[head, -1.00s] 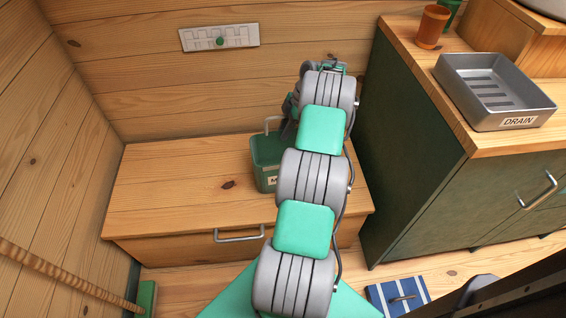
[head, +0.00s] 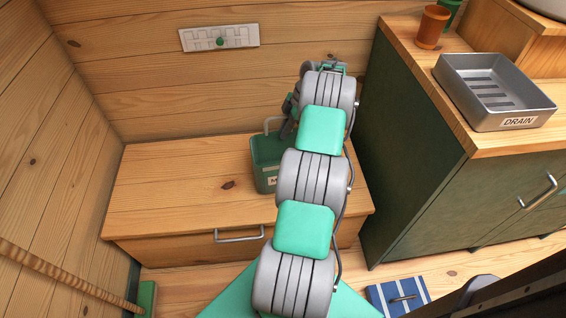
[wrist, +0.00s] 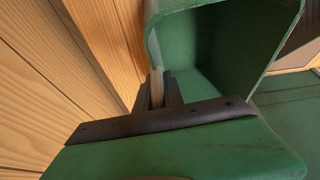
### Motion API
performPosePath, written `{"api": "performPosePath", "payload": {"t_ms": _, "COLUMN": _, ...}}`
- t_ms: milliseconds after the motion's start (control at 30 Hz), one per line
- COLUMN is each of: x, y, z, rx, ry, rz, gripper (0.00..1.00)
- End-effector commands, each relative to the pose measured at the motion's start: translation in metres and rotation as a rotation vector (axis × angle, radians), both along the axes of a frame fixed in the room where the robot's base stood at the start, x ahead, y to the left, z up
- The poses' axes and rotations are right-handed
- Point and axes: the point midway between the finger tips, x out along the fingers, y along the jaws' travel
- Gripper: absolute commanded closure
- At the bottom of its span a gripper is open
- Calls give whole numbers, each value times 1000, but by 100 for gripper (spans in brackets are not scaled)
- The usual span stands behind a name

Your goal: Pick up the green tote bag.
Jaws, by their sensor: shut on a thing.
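The green tote bag (head: 266,162) stands on the wooden bench, with a pale label on its front and a pale handle (head: 270,122) above its rim. My arm hides its right side in the head view. In the wrist view the open-topped green bag (wrist: 222,50) fills the upper middle, and its inside shows empty where visible. My gripper (wrist: 157,92) is shut on a pale strip of the bag's handle, with dark fingers on both sides of it. In the head view the fingers are mostly hidden behind my arm.
The wooden bench (head: 165,190) has free room left of the bag. A green cabinet (head: 410,150) stands close on the right, its top holding a grey drain tray (head: 495,90) and an orange cup (head: 432,26). A plank wall is behind. A blue striped thing (head: 398,297) lies on the floor.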

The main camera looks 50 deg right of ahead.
Motion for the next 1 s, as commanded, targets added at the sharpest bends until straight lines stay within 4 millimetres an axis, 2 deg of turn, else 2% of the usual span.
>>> {"api": "performPosePath", "payload": {"t_ms": 700, "x": 0, "y": 0, "z": 2, "rx": -1, "ry": 0, "rz": 0, "gripper": 100}}
{"api": "performPosePath", "payload": {"t_ms": 867, "x": 1, "y": -1, "z": 17, "rx": -3, "ry": -2, "rz": 1, "gripper": 100}}
{"api": "performPosePath", "payload": {"t_ms": 967, "x": 0, "y": -1, "z": 37, "rx": -4, "ry": -2, "rz": 1, "gripper": 100}}
{"api": "performPosePath", "payload": {"t_ms": 1000, "x": -8, "y": -2, "z": 44, "rx": -4, "ry": -2, "rz": -2, "gripper": 100}}
